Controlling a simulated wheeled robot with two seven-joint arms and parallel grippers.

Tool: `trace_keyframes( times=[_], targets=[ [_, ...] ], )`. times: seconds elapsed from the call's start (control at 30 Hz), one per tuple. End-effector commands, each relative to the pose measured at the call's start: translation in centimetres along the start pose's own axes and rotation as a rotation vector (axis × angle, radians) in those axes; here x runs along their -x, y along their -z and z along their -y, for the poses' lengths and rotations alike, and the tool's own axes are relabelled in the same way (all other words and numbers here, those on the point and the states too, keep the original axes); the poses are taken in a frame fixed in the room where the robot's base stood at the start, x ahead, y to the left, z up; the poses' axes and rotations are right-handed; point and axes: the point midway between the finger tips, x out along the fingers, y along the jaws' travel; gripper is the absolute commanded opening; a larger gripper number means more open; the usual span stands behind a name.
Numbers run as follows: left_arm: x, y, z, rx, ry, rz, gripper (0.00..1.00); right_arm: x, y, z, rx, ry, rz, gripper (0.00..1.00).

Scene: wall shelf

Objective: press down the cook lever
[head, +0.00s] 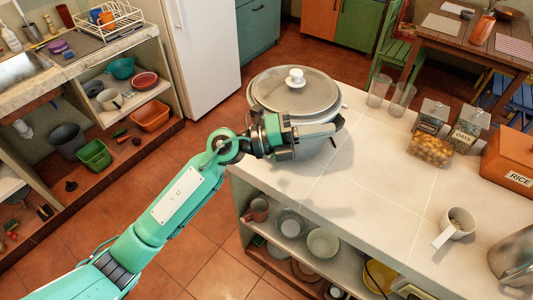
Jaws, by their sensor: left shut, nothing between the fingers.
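A round rice cooker (262,98) with a glass lid and a white knob (295,78) stands at the far left end of the tiled counter. My left gripper (338,126) is shut and empty. It lies across the front of the cooker's body, with its fingertips toward the right. Whether it touches the cooker I cannot tell. The cook lever is not visible; the gripper covers much of the cooker's front. My right gripper is not in view.
The counter's middle is clear. Bowls (323,243) sit on the shelf below.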

Motion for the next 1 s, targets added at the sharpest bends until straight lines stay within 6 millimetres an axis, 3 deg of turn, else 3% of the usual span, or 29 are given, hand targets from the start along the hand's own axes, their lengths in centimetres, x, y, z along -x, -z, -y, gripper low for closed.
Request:
trace_keyframes(
  times=[0.1,0.23,0.37,0.5,0.8,1.0],
  targets=[
    [-0.8,1.3,-1.8,-0.113,-0.169,-0.157,0.0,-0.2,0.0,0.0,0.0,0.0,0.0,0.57],
    [-0.4,1.9,-4.4,-0.22,-0.386,-0.306,0.0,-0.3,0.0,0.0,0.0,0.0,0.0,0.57],
    [1.3,1.2,-7.0,-0.313,-0.627,-0.422,0.0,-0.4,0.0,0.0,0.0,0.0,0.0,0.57],
    [4.3,-0.9,-8.9,-0.396,-0.91,-0.505,0.0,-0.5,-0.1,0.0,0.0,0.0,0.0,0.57],
    [10.8,-6.2,-9.2,-0.48,-1.41,-0.534,0.0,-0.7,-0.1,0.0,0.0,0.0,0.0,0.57],
    [12.6,-7.6,-8.6,-0.489,-1.532,-0.522,0.0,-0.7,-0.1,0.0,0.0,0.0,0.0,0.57]
  ],
)
